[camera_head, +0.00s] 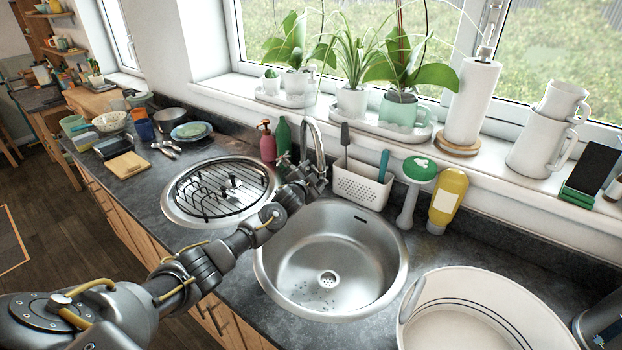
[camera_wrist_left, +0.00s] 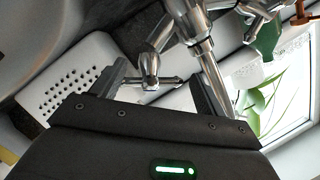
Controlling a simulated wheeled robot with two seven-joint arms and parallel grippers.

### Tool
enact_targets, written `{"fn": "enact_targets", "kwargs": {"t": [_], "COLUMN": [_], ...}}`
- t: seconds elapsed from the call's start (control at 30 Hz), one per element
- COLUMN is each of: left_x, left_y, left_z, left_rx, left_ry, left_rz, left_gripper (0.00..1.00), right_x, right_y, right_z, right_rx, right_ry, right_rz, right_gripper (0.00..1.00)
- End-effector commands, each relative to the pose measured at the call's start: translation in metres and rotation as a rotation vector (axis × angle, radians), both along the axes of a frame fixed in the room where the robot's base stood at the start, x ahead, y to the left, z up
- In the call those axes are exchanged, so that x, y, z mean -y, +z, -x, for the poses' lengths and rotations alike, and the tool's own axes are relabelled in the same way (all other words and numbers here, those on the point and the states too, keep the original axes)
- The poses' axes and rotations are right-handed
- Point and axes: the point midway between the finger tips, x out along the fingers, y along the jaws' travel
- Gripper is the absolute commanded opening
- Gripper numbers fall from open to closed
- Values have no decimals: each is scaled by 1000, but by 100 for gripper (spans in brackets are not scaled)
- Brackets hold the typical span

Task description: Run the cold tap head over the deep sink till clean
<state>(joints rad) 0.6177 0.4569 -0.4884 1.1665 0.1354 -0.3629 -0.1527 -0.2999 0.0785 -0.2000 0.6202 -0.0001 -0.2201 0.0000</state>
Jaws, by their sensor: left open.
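The deep sink (camera_head: 285,262) is a round steel bowl at the middle front, with small dark specks (camera_head: 325,296) around its drain. The chrome tap (camera_head: 316,140) stands behind it, between the two sinks. My left gripper (camera_head: 312,178) is at the tap, partly hidden by its own wrist. In the left wrist view my left gripper (camera_wrist_left: 160,88) is open. A chrome tap part (camera_wrist_left: 149,72) with a rounded end shows between its fingers. I cannot tell whether the fingers touch it. The tap's long pipe (camera_wrist_left: 212,75) passes by the right-hand finger. My right gripper is not in view.
A white caddy (camera_head: 362,187) with brushes stands right behind the deep sink. A green-topped brush (camera_head: 413,185) and yellow bottle (camera_head: 447,200) are beside it. The shallow sink (camera_head: 180,205) holds a black rack. A white tub (camera_head: 480,310) fills the front right.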

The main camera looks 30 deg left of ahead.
Motion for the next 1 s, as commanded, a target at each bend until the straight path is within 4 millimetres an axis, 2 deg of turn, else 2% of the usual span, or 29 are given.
{"fn": "enact_targets", "kwargs": {"t": [0.17,0.5,0.7,1.0], "left_x": [0,7,10,12], "left_y": [1,11,17,20], "left_z": [13,70,95,105], "left_rx": [1,1,1,1], "left_ry": [1,-2,-2,-1], "left_rz": [-1,-1,-1,-1], "left_gripper": [74,74,74,74], "right_x": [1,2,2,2], "right_y": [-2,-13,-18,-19], "right_z": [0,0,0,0], "right_rx": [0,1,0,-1], "right_ry": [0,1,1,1], "right_rz": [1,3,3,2], "right_gripper": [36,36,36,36]}}
